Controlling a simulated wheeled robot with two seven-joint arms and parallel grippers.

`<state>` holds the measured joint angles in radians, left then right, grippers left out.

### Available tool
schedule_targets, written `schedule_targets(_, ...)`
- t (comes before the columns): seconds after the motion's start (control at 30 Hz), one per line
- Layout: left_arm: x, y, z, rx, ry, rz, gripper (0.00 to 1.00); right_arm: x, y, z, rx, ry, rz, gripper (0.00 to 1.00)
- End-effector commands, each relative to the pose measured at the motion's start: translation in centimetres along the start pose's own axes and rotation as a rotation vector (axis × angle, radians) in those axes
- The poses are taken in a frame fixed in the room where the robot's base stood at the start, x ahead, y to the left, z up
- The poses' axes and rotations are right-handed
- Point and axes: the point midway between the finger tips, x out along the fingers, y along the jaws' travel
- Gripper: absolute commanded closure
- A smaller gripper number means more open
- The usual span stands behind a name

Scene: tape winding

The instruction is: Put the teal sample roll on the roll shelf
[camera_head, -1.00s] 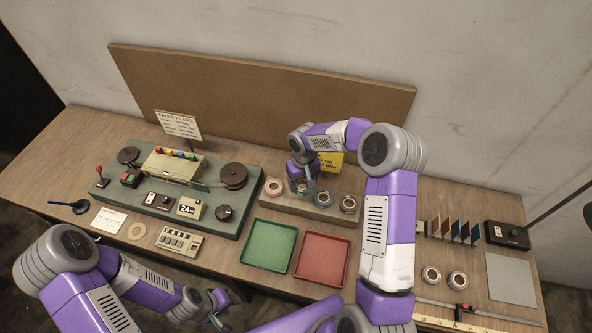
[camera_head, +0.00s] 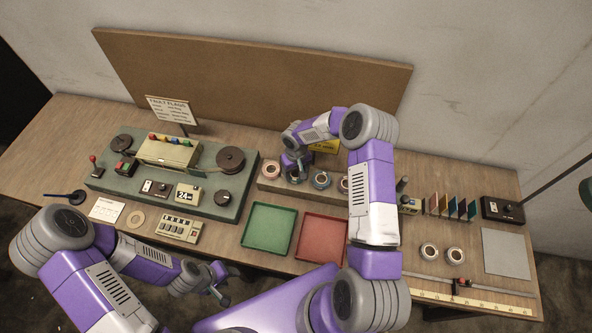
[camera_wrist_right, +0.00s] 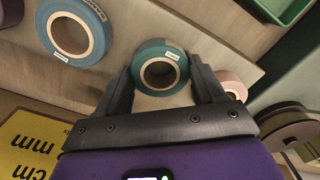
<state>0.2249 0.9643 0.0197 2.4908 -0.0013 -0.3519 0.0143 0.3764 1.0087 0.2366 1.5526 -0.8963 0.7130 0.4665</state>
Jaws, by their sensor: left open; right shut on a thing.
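The teal sample roll (camera_wrist_right: 143,67) is between the two fingers of my right gripper (camera_wrist_right: 162,82), which is shut on it, in the right wrist view. In the head view the teal roll (camera_head: 294,182) is at the roll shelf (camera_head: 306,201), between the pink roll (camera_head: 264,170) and the blue roll (camera_head: 321,187). I cannot tell whether it rests fully on the shelf. My right gripper (camera_head: 292,165) reaches it from behind and above. My left gripper (camera_head: 222,287) is open and empty, low in front of the table edge.
Close neighbours in the wrist view are the blue roll (camera_wrist_right: 53,28) and the pink roll (camera_wrist_right: 228,78). A green tray (camera_head: 268,228) and a red tray (camera_head: 321,240) lie in front of the shelf. A yellow sign (camera_head: 326,147) stands behind it. The green machine (camera_head: 205,206) is left.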

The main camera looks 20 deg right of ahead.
Motion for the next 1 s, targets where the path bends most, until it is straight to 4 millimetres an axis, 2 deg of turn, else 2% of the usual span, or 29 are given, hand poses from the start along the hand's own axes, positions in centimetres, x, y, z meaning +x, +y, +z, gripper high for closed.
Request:
schedule_targets(0.3, 0.4, -0.1, 0.0, 0.0, 0.0, 0.0, 0.57, 0.3, 0.0, -0.1, 0.0, 0.002, 0.001, 0.61)
schedule_targets(0.33, 0.4, -0.1, 0.0, 0.0, 0.0, 0.0, 0.57, 0.3, 0.0, -0.1, -0.001, 0.002, 0.001, 0.3)
schedule_targets(0.5, 0.3, -0.1, 0.0, 0.0, 0.0, 0.0, 0.57, 0.2, 0.0, -0.1, 0.0, 0.001, 0.001, 0.06)
schedule_targets(0.87, -0.1, 0.0, 0.0, 0.0, 0.0, 0.0, 0.57, -0.2, 0.0, -0.1, 0.0, 0.001, 0.0, 0.06)
schedule_targets(1.0, 0.2, -0.1, 0.0, 0.0, 0.0, 0.0, 0.57, -2.3, 0.1, -0.2, 0.0, 0.006, 0.003, 0.06)
